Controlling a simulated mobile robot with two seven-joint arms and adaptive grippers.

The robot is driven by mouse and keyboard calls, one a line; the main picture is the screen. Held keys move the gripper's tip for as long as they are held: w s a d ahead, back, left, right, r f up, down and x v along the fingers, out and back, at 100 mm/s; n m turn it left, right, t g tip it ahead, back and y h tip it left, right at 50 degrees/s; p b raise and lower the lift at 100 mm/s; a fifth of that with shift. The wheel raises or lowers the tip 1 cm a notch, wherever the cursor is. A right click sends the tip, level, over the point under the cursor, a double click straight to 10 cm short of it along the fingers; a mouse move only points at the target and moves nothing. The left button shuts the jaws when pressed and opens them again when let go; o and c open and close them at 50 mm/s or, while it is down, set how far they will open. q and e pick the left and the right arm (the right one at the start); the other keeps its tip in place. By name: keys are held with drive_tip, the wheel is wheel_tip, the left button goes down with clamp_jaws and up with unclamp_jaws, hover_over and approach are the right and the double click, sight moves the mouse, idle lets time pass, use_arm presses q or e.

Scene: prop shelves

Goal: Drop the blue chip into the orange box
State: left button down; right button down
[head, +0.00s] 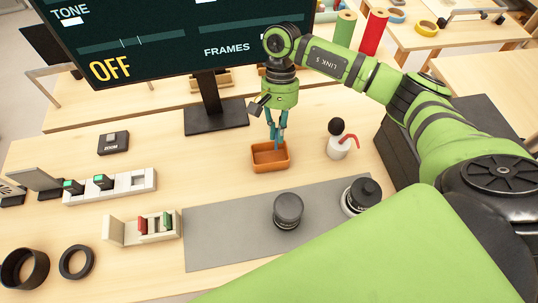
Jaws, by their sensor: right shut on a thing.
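The orange box (270,156) is a small open tray on the wooden table, near the middle of the head view. My right gripper (276,140) points down directly over the box, its fingertips close to the rim or just inside it. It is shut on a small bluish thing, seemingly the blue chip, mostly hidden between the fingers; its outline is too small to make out. My left gripper is not in view.
A monitor (180,40) stands behind the box. A white bottle (340,146) with a dark bulb is right of it. A grey mat (225,232) in front carries dark lenses (288,210). Slotted holders (110,188) are at left.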

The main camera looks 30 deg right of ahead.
wheel_tip(320, 180, down, 3)
drive_tip(key=shift+w+a+r, duration=0.1)
drive_tip(key=shift+r, duration=0.1)
drive_tip(key=shift+w+f+b, duration=0.1)
drive_tip(key=shift+f+b, duration=0.3)
drive_tip(key=shift+f, duration=0.3)
drive_tip(key=c, duration=1.3)
unclamp_jaws()
drive_tip(key=shift+o, duration=0.4)
drive_tip(key=shift+r, duration=0.1)
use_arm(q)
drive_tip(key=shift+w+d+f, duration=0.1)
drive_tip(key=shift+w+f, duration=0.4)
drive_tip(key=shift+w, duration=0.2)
use_arm(e)
drive_tip(key=v, duration=0.7)
drive_tip(key=shift+w+r, duration=0.1)
drive_tip(key=shift+r, duration=0.1)
